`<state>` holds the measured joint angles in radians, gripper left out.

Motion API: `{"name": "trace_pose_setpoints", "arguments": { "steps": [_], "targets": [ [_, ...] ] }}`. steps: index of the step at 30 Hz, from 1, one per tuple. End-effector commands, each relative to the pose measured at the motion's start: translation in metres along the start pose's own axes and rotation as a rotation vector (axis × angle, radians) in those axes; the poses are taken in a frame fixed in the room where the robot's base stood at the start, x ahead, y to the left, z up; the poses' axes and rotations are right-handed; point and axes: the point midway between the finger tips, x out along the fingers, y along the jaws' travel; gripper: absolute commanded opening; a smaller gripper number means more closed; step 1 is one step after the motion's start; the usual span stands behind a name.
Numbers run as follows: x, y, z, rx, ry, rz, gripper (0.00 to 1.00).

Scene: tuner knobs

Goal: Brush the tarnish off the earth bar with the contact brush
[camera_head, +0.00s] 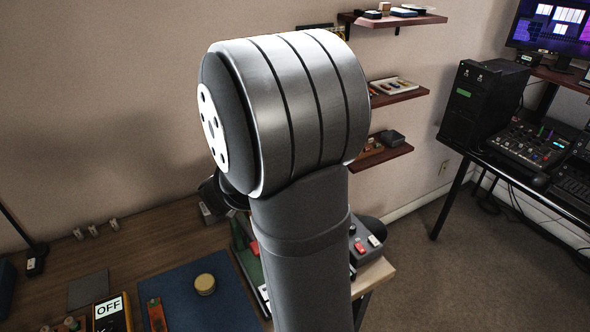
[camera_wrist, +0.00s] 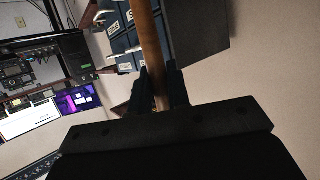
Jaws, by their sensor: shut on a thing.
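My gripper (camera_wrist: 162,80) shows in the wrist view, its two dark fingers shut on a brown wooden rod (camera_wrist: 147,40). The rod looks like the handle of the contact brush; its bristles are not visible. In the head view my arm fills the middle and hides the gripper and the brush. An orange-brown strip (camera_head: 157,315) lies at the front of the blue mat and may be the earth bar; I cannot tell for sure, and I cannot make out tarnish on it.
A round tan tin (camera_head: 205,284) sits on the blue mat (camera_head: 185,290). A grey box with red and white switches (camera_head: 366,243) is at the bench's right end. Wall shelves (camera_head: 397,93) rise behind.

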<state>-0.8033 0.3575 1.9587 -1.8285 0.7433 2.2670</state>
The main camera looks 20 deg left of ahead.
Motion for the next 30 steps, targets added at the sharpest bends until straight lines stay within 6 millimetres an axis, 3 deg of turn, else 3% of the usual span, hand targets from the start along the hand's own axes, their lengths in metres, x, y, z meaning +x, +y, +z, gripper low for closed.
{"name": "trace_pose_setpoints", "arguments": {
  "steps": [1,6,15,21,30],
  "targets": [
    [-0.014,-0.017,0.002,-0.008,0.0,-0.026,0.0],
    [-0.057,-0.061,0.014,-0.034,-0.005,-0.086,0.0],
    [-0.137,-0.12,0.056,-0.082,-0.016,-0.196,0.0],
    [-0.191,-0.146,0.095,-0.115,-0.018,-0.272,0.0],
    [-0.264,-0.163,0.154,-0.162,-0.013,-0.381,0.0]
  ]
}}
